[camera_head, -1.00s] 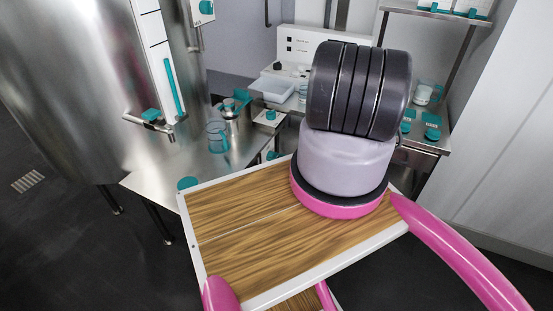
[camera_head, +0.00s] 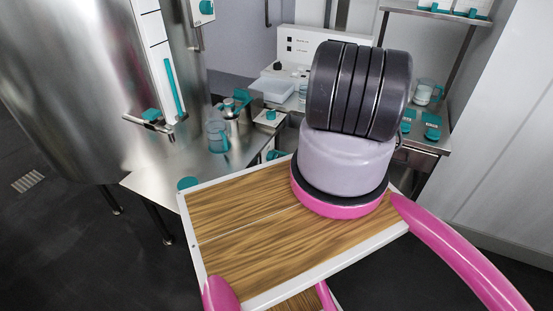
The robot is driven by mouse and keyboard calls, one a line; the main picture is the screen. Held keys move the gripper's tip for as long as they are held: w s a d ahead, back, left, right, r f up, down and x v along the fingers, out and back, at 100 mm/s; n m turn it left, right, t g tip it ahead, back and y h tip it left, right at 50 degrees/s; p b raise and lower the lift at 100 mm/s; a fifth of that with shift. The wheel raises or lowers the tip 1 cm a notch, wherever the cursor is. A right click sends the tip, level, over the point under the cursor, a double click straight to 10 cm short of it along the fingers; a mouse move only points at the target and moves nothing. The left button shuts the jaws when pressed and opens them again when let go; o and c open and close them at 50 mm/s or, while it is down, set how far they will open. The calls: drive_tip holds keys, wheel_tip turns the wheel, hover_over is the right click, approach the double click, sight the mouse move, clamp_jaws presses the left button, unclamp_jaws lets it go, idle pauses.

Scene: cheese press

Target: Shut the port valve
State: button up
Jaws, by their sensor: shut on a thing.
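The large steel vat (camera_head: 70,90) fills the left of the view. A valve with a teal knob and a short metal spout (camera_head: 150,122) sticks out from its front wall. I cannot tell for sure whether this is the port valve, or whether it is open or shut. A clear teal-tinted beaker (camera_head: 217,137) stands on the steel table to the right of and below the spout. My gripper is not in view; only the lower links of my arm show, standing on my wooden deck.
The steel table (camera_head: 180,163) also holds a metal jug (camera_head: 231,118) with a teal top. A wall shelf (camera_head: 450,15) is at top right. Dark floor lies clear at lower left.

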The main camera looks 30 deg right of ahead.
drive_tip(key=n, duration=1.2)
drive_tip(key=shift+s+f, duration=0.1)
drive_tip(key=shift+f, duration=0.05)
drive_tip(key=shift+n, duration=0.3)
drive_tip(key=o, duration=1.4)
drive_tip(key=shift+c, duration=0.2)
drive_tip(key=v, duration=1)
drive_tip(key=shift+s+d, duration=0.25)
drive_tip(key=shift+s, duration=0.05)
